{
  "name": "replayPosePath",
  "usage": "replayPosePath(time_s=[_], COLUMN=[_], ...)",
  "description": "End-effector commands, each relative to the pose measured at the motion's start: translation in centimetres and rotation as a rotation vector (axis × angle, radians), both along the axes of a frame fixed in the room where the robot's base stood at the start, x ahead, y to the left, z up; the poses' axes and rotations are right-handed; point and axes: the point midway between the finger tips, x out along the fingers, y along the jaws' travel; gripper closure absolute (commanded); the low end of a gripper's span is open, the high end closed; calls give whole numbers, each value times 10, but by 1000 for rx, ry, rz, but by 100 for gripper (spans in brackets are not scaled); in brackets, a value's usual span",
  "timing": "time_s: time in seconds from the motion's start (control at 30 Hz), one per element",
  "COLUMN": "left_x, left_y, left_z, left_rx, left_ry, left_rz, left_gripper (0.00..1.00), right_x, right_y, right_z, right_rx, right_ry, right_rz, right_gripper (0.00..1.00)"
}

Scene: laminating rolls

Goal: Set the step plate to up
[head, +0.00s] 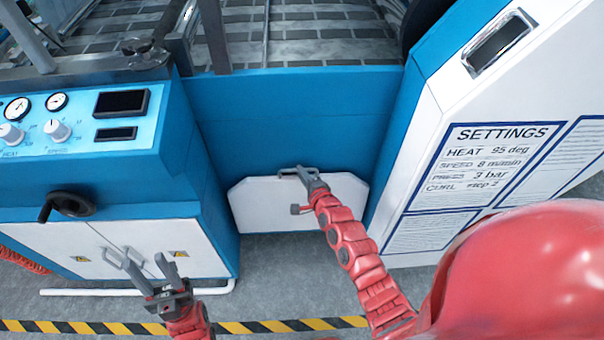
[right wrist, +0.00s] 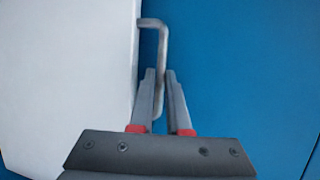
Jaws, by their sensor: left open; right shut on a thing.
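The step plate (head: 262,207) is a white panel with cut corners, low at the front of the blue machine; its exact tilt is hard to tell. It also shows at the left of the right wrist view (right wrist: 65,70). A grey bent-rod handle (right wrist: 163,38) sits at its edge, by the blue panel. My right gripper (head: 308,178) is shut on this handle; in the right wrist view its fingers (right wrist: 160,85) lie around the rod. My left gripper (head: 153,270) is open and empty in front of the white cabinet doors.
A control panel (head: 85,118) with dials and a black crank (head: 70,205) is at the left. A white settings board (head: 480,170) stands at the right. A white floor pipe (head: 75,292) and a striped floor line (head: 270,327) run in front.

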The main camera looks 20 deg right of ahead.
Motion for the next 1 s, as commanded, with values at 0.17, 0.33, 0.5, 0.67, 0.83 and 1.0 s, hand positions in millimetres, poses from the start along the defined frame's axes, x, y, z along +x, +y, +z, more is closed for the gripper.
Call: replayPosePath(time_s=[0.17, 0.33, 0.5, 0.67, 0.83, 1.0], left_x=[0, 0, 0, 0, 0, 0], left_y=[0, 0, 0, 0, 0, 0], left_z=[0, 0, 0, 0, 0, 3], left_rx=[0, 0, 0, 0, 0, 0], left_ry=[0, 0, 0, 0, 0, 0], left_rz=[0, 0, 0, 0, 0, 0], left_gripper=[55, 55, 55, 55, 55, 55], right_x=[0, 0, 0, 0, 0, -14], right_y=[0, 0, 0, 0, 0, 4], right_z=[-1, -1, 0, 0, -1, 0], right_rx=[0, 0, 0, 0, 0, 4], right_ry=[1, 1, 1, 1, 1, 1], right_rz=[0, 0, 0, 0, 0, 0], right_gripper=[100, 100, 100, 100, 100, 100])
